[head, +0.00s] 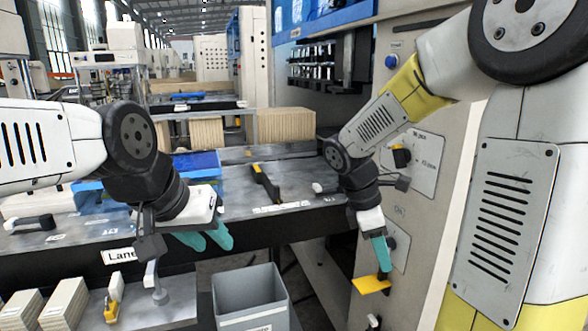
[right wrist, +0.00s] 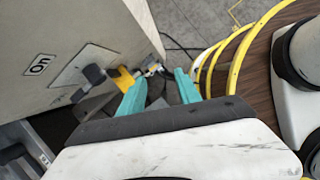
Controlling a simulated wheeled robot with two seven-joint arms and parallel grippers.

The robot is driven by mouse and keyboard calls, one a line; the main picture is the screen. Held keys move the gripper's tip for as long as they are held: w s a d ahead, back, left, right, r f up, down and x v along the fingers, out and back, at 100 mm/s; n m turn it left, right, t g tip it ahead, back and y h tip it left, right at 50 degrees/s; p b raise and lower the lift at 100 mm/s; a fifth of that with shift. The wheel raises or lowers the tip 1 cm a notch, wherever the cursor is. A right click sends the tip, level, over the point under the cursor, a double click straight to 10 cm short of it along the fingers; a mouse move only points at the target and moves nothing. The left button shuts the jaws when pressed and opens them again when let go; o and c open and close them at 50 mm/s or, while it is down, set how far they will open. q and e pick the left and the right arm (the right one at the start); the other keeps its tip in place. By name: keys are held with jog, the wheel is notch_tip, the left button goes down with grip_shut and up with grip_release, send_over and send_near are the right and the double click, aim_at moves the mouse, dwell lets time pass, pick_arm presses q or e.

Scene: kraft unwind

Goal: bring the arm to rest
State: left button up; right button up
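My left gripper (head: 208,242) hangs over the front edge of the grey workbench, its teal fingers pointing down and slightly apart, with nothing seen between them. My right gripper (head: 380,252) is beside the machine's front panel at the right. In the right wrist view its two teal fingers (right wrist: 160,88) are spread with a gap between them and no object held. A yellow handle (head: 372,284) sticks out of the machine just below the right fingertips. In the right wrist view the yellow handle (right wrist: 122,78) lies beyond the left finger; whether they touch, I cannot tell.
The machine panel (head: 412,165) carries a yellow-and-black switch (head: 401,156) and a blue button (head: 391,61). A grey bin (head: 250,300) stands below the workbench (head: 300,205). A black-and-yellow tool (head: 265,182) lies on the bench.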

jog(key=s+a+r+m+t+y, duration=0.4)
jog(key=s+r+m, duration=0.5)
jog(key=m, duration=0.6)
jog(key=shift+s+a+r+m+t+y, duration=0.25)
jog(key=shift+a+r+m+t+y, duration=0.2)
jog(key=shift+t+y, duration=0.75)
